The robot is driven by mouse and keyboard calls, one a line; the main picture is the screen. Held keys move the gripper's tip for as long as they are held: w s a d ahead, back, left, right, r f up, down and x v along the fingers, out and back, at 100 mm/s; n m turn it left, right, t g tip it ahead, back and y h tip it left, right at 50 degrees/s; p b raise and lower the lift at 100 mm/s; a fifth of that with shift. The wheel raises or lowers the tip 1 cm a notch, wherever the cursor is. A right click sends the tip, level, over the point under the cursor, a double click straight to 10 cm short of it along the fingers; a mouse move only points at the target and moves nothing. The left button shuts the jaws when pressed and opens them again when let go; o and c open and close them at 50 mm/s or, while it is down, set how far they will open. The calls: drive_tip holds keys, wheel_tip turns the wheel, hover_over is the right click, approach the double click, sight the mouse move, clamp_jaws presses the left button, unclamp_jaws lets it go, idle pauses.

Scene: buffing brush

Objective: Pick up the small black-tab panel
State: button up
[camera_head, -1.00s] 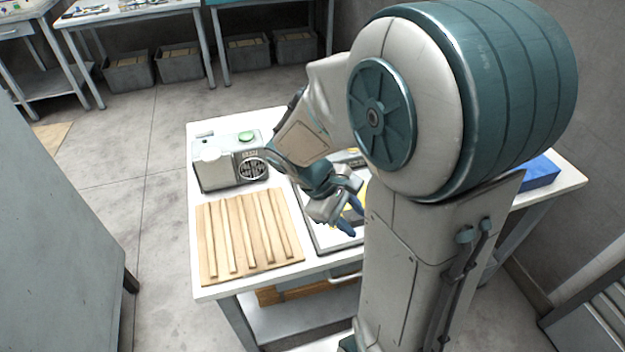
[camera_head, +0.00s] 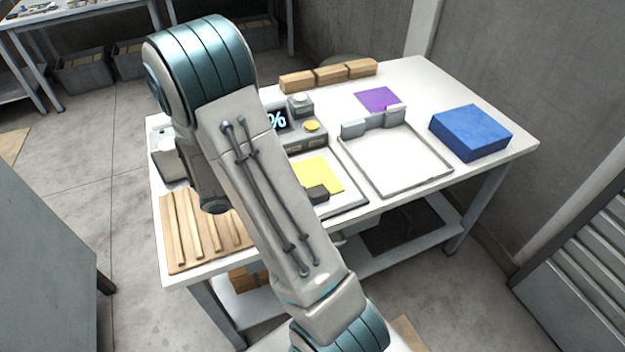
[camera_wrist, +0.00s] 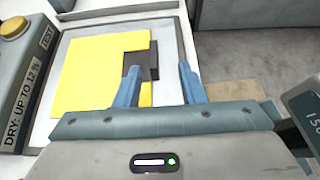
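The black-tab panel is a thin yellow sheet (camera_head: 318,172) with a dark block-shaped tab (camera_head: 318,194) at its edge. It lies on a white, grey-rimmed tray at the table's front. In the wrist view the yellow sheet (camera_wrist: 84,72) and the black tab (camera_wrist: 148,60) are close ahead of my gripper (camera_wrist: 157,70). My gripper's two blue fingers are apart. The left finger overlaps part of the tab in the picture; the right finger is beyond it, near the tray's rim. I cannot tell whether either touches. My arm hides the gripper in the head view.
A device with a lit display (camera_head: 277,119) and yellow button (camera_head: 312,125) stands behind the panel. A larger white tray (camera_head: 440,178) is to the right, then a blue block (camera_head: 470,133). A slatted wooden board (camera_head: 180,235) lies left. Purple sheet (camera_head: 377,99) and wooden blocks (camera_head: 330,75) are behind.

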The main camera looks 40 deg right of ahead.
sight(321, 194)
drive_tip(key=x, duration=0.7)
drive_tip(key=shift+w+d+p, duration=0.25)
drive_tip(key=shift+w+p, duration=0.05)
drive_tip(key=shift+p, duration=0.05)
drive_tip(key=shift+r, duration=0.1)
clamp_jaws()
